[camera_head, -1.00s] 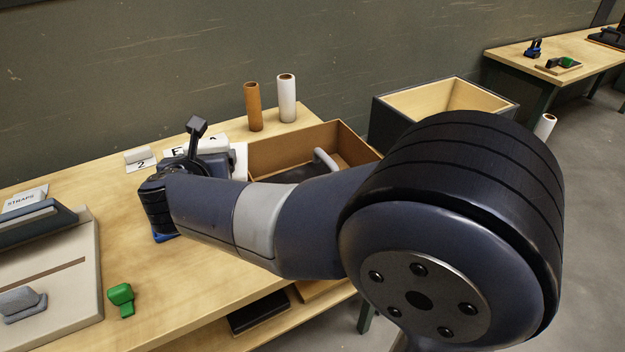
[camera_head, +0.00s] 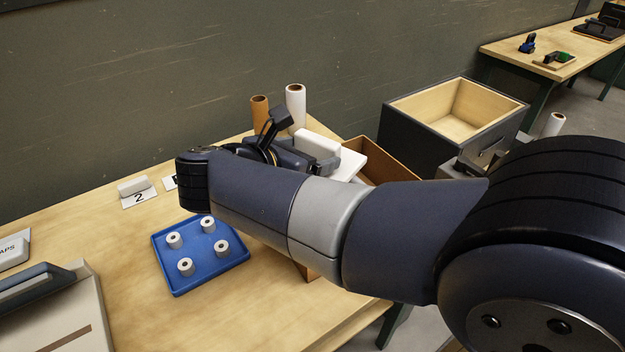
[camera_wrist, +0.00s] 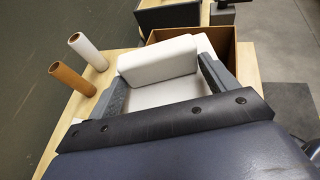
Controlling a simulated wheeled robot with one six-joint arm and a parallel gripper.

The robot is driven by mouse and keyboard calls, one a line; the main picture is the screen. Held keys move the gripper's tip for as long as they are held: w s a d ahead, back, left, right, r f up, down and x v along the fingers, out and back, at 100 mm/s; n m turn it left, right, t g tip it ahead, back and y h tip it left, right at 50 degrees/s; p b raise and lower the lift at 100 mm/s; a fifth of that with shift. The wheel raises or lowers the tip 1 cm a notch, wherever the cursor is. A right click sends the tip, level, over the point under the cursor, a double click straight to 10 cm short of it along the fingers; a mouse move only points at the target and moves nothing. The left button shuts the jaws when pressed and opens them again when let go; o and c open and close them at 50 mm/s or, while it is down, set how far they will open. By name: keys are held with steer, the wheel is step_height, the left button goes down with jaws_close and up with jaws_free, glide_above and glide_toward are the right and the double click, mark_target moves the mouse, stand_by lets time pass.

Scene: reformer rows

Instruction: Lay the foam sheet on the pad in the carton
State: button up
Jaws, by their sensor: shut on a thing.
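The foam sheet is a flat white sheet (camera_head: 351,164) with a white block on top. My gripper (camera_head: 312,152) is shut on that block, and the sheet hangs beneath it at the carton's near left part. In the wrist view, my gripper's two fingers (camera_wrist: 163,72) stand either side of the block, with the white sheet (camera_wrist: 165,94) below. The open brown carton (camera_head: 388,160) stands at the table's right end; its far walls also show in the wrist view (camera_wrist: 229,58). The sheet and my arm hide the carton's inside, so the pad is not visible.
An orange roll (camera_head: 259,109) and a white roll (camera_head: 296,107) stand behind my gripper. A dark wood-lined box (camera_head: 408,131) stands right of the carton. A blue tray (camera_head: 212,270) with several small cylinders lies on the table at front left.

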steer(key=shift+f, duration=2.3)
steer(key=shift+f+b, duration=0.35)
steer(key=shift+b, duration=0.3)
steer(key=shift+f+b, duration=0.3)
steer(key=shift+b, duration=0.05)
steer(key=o, duration=0.9)
steer(key=shift+r, duration=0.1)
